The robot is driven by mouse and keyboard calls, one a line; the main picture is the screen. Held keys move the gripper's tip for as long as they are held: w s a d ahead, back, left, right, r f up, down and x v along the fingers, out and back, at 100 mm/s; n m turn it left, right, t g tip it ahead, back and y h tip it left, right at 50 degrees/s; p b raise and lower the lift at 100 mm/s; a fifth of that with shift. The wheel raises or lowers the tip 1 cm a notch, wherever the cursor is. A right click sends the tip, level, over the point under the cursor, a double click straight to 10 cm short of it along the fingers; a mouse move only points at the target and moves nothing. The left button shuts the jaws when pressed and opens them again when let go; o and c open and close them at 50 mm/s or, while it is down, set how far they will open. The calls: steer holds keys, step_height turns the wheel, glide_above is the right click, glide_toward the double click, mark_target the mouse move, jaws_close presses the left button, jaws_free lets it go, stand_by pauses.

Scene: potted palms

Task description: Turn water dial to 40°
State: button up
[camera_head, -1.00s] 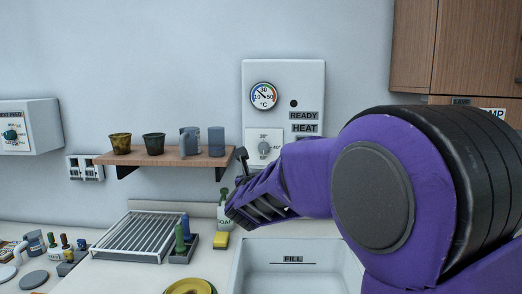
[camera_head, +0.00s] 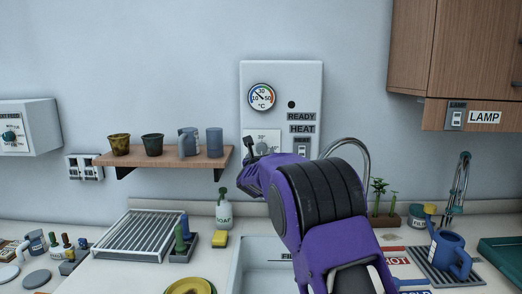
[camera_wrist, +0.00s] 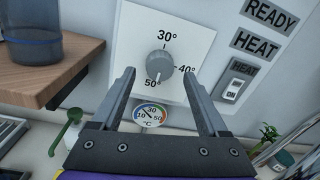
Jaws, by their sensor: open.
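The water dial (camera_wrist: 159,66) is a grey round knob on a white square plate marked 30°, 40° and 50°. The 30° mark is at the top, 40° at the right and 50° at the lower left in the wrist view. I cannot clearly tell which mark the knob points to. My gripper (camera_wrist: 161,75) is open, its two fingers reaching toward the plate on either side of the knob, with nothing between them. Contact does not show. In the head view my gripper (camera_head: 248,160) is in front of the dial plate (camera_head: 262,136) and hides the knob.
The white wall panel (camera_head: 282,75) has a °C gauge (camera_head: 262,97) and a HEAT switch (camera_head: 302,149). A wooden shelf (camera_head: 205,160) with cups stands close left of my gripper. A soap bottle (camera_head: 223,212) and sink (camera_head: 262,252) are below.

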steer(key=shift+w, duration=0.85)
jaws_close()
